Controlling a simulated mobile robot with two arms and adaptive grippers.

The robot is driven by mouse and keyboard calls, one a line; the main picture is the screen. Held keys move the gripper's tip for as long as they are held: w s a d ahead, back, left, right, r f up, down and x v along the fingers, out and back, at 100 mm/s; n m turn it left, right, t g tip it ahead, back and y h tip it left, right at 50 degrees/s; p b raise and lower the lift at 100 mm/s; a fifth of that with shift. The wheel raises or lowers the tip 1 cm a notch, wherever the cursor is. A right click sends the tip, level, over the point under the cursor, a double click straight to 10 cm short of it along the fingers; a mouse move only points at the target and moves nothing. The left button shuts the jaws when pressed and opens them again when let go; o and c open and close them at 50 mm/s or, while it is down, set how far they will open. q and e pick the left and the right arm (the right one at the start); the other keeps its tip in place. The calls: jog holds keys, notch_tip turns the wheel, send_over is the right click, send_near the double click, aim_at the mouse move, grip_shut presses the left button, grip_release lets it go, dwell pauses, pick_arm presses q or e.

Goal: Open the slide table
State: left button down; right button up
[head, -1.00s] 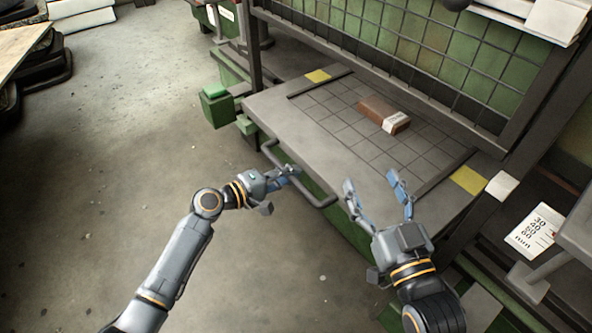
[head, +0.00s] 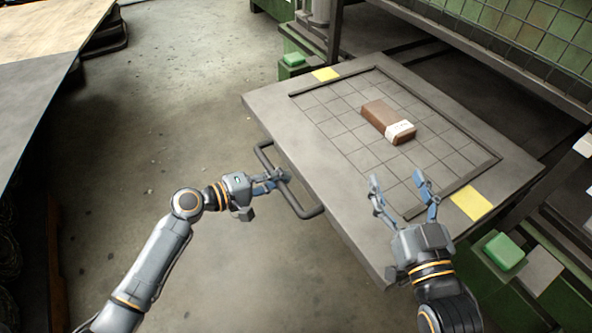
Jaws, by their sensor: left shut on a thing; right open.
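The slide table (head: 330,190) is a grey plate with a grid and a raised frame, drawn out from the green machine toward me. A dark bar handle (head: 304,208) is fixed along its front left edge. My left gripper (head: 276,178) is shut on the handle near its middle. My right gripper (head: 402,182) is open and empty, over the table's front right part in the picture. Its height above the plate is hard to tell.
A brown block with a white label (head: 388,122) lies on the grid. Yellow patches (head: 472,202) mark the table's sides. A green mesh guard (head: 520,35) stands behind. A bench (head: 45,75) is at the left, with open concrete floor between.

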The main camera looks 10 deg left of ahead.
pick_arm(q)
jog(key=f+v, duration=0.1)
jog(key=v, duration=0.5)
jog(key=shift+s+a, duration=0.25)
pick_arm(e)
notch_tip(320, 180, up, 2)
jog(key=shift+a+r+t, duration=0.1)
jog(key=shift+a+t, duration=0.05)
jog(key=shift+t, duration=0.55)
pick_arm(q)
jog(key=shift+f, duration=0.1)
jog(key=c, duration=1.3)
grip_release()
pick_arm(e)
jog(key=shift+s, duration=0.1)
pick_arm(q)
jog(key=v, duration=1.2)
